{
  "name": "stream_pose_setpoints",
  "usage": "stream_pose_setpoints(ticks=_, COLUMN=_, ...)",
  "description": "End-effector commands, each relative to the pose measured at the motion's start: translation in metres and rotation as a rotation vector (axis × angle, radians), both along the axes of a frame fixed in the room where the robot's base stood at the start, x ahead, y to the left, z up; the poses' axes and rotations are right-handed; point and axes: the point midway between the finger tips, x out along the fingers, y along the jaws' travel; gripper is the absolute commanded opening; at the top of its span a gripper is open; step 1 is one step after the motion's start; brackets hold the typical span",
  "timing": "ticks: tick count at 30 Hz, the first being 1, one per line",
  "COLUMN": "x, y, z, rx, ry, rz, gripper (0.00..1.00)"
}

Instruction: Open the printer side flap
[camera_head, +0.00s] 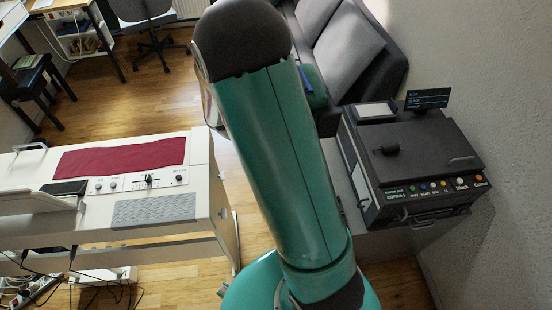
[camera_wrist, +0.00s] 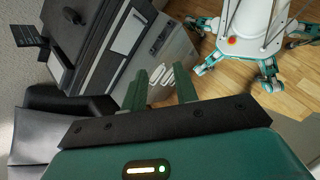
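The dark grey printer (camera_head: 415,150) stands at the right in the head view. Its left side carries a pale upright panel (camera_head: 361,186), which may be the side flap. In the wrist view the printer (camera_wrist: 95,45) lies at the upper left, turned on its side, with a light panel (camera_wrist: 128,33) on its side face. My gripper (camera_wrist: 162,90) points toward the area below that face, its two green fingers apart, with nothing seen held. I see no contact with the printer. In the head view my green arm hides the gripper.
The printer rests on a grey cabinet (camera_head: 398,240) beside a wall. A dark sofa (camera_head: 350,50) stands behind it. Wooden floor lies between.

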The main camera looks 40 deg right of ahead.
Motion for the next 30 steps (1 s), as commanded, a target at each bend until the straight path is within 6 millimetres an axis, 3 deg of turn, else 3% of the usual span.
stream_pose_setpoints(ticks=17, x=0.001, y=0.001, z=0.003, rx=0.003, ry=-0.011, rz=-0.002, gripper=0.29)
stream_pose_setpoints(ticks=22, x=0.002, y=0.013, z=0.027, rx=0.036, ry=-0.102, rz=-0.023, gripper=0.29)
stream_pose_setpoints(ticks=30, x=-0.004, y=0.048, z=0.093, rx=0.141, ry=-0.363, rz=-0.078, gripper=0.29)
